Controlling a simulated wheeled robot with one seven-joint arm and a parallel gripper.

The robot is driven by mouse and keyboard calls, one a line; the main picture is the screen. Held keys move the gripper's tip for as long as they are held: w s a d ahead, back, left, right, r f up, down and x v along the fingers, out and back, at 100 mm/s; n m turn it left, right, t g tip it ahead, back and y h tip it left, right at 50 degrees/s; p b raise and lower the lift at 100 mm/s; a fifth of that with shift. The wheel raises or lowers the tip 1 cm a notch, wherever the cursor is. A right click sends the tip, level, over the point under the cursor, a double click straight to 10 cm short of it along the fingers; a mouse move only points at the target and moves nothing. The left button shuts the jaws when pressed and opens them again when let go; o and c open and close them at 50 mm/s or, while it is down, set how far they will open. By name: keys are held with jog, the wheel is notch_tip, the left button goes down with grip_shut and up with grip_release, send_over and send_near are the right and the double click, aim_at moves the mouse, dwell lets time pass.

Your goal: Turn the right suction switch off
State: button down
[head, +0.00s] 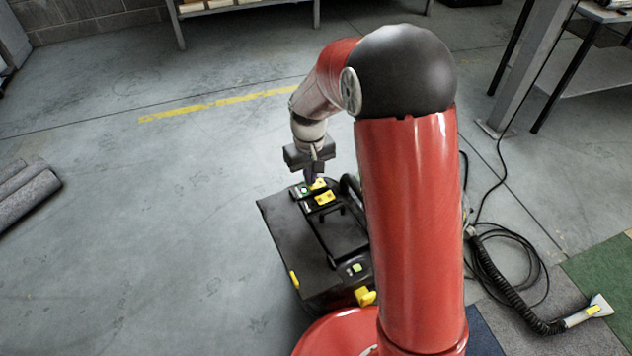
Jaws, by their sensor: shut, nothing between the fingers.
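My gripper (311,180) points down at the far end of a dark flat unit, its fingers shut and empty. Just below the fingertips is a small yellow piece (318,185), close to or touching them; I cannot tell which. A second yellow piece (324,198) sits just in front of it. A small green-lit spot (304,190) shows left of the fingertips. Which of these is the right suction switch, and its on or off position, is too small to tell. My red arm hides what lies to the right of the unit.
A black hose (508,312) with a pale nozzle (590,311) lies on the floor at right, beside loose cables. A grey roll (24,192) lies at far left. Shelving (250,8) stands at the back, and a metal post (535,65) at right.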

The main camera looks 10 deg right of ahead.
jog(key=shift+f+b, duration=0.3)
jog(key=shift+f, duration=0.2)
jog(key=shift+r+p, duration=2.3)
jog(key=shift+r, duration=0.8)
jog(key=shift+r, duration=0.2)
jog(key=s+d+r+m+t, duration=0.1)
jog(key=s+d+r, duration=0.2)
jog(key=s+r, duration=0.3)
jog(key=s+d+r+m+t, duration=0.1)
jog(key=s+d+r+t, duration=0.2)
jog(key=r, duration=0.4)
jog(key=s+d+r+m, duration=0.1)
jog(key=s+d+r, duration=0.1)
jog(key=s, duration=0.5)
jog(key=s+d+r+t, duration=0.1)
jog(key=s+r, duration=0.1)
jog(key=s, duration=0.6)
jog(key=shift+s+d+r+m+t, duration=0.15)
jog(key=shift+s+d+m+t, duration=0.15)
jog(key=shift+d+m, duration=0.1)
